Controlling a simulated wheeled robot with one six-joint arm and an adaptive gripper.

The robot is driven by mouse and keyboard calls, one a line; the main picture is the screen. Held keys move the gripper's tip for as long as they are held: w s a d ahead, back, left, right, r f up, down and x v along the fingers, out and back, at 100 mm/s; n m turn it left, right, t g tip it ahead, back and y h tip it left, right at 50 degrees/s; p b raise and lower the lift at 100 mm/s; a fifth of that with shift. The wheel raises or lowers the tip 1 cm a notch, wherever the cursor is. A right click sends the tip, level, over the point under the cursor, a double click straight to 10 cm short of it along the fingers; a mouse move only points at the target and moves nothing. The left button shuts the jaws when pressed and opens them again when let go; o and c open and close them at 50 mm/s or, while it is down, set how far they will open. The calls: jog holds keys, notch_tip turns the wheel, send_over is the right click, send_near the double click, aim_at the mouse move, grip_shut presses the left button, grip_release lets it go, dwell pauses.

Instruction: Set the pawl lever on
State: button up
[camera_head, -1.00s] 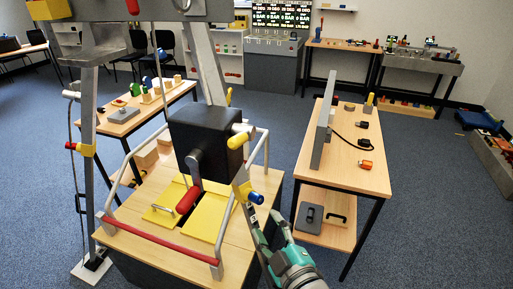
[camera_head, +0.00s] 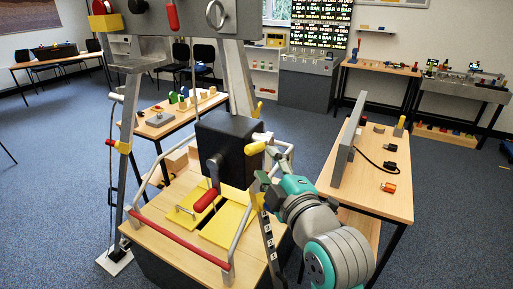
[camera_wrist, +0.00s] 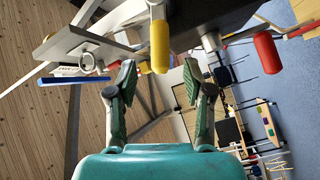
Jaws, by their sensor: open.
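My gripper (camera_head: 263,170) is beside the winch, close to the yellow handle. The wrist view shows my gripper (camera_wrist: 160,80) open, with nothing between the fingers. I cannot tell whether the handle's end is within the jaws.
The winch's red crank handle (camera_head: 205,200) hangs in front of the box; it also shows in the wrist view (camera_wrist: 267,52). A blue bar (camera_wrist: 75,80) is left of my fingers. A red-barred frame (camera_head: 185,238) surrounds yellow plates (camera_head: 226,222). A side table (camera_head: 385,196) stands right.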

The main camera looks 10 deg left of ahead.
aim_at(258, 151)
jog(key=x, duration=0.8)
grip_shut()
